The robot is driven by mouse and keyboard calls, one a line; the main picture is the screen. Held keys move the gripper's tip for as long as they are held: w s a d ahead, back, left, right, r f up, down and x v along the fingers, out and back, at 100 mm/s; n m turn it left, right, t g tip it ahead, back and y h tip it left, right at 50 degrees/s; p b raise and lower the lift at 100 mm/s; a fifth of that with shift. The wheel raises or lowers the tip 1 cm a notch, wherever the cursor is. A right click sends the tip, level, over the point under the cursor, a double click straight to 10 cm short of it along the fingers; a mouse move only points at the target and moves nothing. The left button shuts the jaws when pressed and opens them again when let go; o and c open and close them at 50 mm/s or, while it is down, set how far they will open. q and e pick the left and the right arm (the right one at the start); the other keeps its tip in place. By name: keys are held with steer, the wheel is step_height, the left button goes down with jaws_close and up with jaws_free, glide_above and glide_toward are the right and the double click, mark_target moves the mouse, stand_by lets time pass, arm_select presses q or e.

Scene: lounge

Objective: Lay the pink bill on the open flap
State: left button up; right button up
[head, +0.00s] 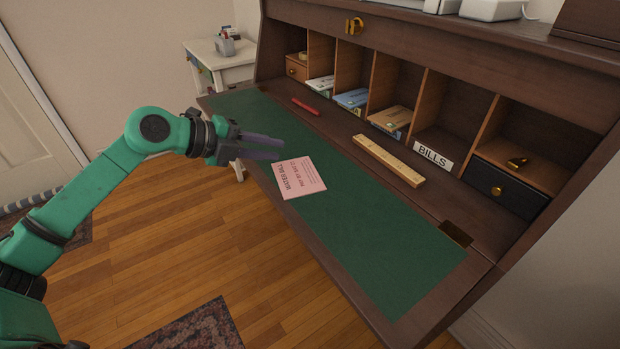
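The pink bill (300,178), printed "WATER BILL", lies flat on the green surface of the open flap (370,250), near its front edge. My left gripper (281,150) is just behind and left of the bill, above the flap. Its two dark fingers point right and look slightly parted, with nothing seen between them. The fingertips look apart from the bill. My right gripper is not in view.
A red pen (306,107) and a wooden ruler (388,160) lie behind the green surface. Pigeonholes hold several envelopes (351,98); one is labelled BILLS (432,154). The flap's right part is clear. A white side table (222,62) stands behind left.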

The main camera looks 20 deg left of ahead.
arm_select(q)
steer(key=shift+s+r, duration=0.1)
steer(key=shift+r, duration=0.05)
step_height(320, 180, up, 7)
steer(key=s+a+p, duration=0.1)
steer(key=s+a, duration=0.1)
steer(key=shift+r, duration=0.2)
